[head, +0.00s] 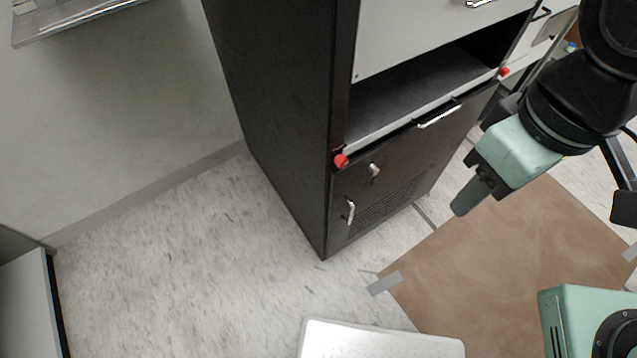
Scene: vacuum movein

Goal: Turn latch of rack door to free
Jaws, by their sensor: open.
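The black rack (275,100) stands upright in the middle of the head view. Its lower black door (405,165) appears closed and has a bar handle (439,117) along its top edge. A small silver latch-like lever (374,171) is near the door's upper left. A second silver handle (350,212) is below it, near the left edge. Red knobs sit at the left (341,160) and right (503,72) ends of the slot's front edge. I cannot tell which part is the latch. My gripper (468,198) is open, right of the door and apart from it.
An open slot (415,92) lies above the door, under a light panel (425,35). A brown sheet (510,265), taped down, covers the floor at right. A white object (380,342) is at the bottom. The speckled floor (200,255) at left is clear.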

